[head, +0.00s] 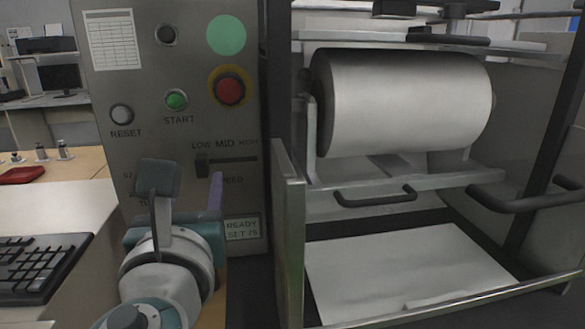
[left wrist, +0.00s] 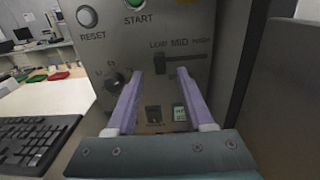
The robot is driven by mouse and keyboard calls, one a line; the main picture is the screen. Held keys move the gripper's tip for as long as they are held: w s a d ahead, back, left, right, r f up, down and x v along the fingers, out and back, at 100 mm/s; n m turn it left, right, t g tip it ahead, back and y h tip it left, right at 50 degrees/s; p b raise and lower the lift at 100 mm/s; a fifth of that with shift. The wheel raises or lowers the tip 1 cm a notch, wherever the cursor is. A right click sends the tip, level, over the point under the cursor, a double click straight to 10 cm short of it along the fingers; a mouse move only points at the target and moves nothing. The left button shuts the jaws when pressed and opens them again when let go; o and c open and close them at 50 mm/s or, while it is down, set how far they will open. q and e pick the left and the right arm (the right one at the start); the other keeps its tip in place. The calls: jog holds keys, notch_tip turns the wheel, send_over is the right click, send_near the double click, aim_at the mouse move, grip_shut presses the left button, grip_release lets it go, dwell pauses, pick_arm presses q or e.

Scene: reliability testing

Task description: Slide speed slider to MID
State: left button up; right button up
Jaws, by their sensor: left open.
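The speed slider (head: 202,166) is a small dark knob in a horizontal slot on the grey control panel (head: 130,95). It sits at the left end of the slot, under LOW. In the left wrist view the slider knob (left wrist: 160,65) is also under LOW, left of the MID label. My left gripper (head: 186,182) is in front of the panel, below the slider. In the left wrist view, the purple fingers of this gripper (left wrist: 160,75) are apart and empty, with the knob seen just above the gap between them. Contact with the panel cannot be told. My right gripper is not in view.
The RESET button (head: 122,114), green START button (head: 176,99) and red emergency button (head: 230,88) are above the slider. A display (head: 242,228) and a rotary dial (left wrist: 115,80) are below. A roller machine (head: 405,100) stands right; a keyboard (head: 40,266) lies left.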

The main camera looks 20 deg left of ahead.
aim_at(202, 168)
pick_arm(q)
jog(key=x, duration=0.5)
jog(key=shift+w+a, duration=0.2)
jog(key=shift+w, duration=0.1)
grip_shut()
dwell(1.1)
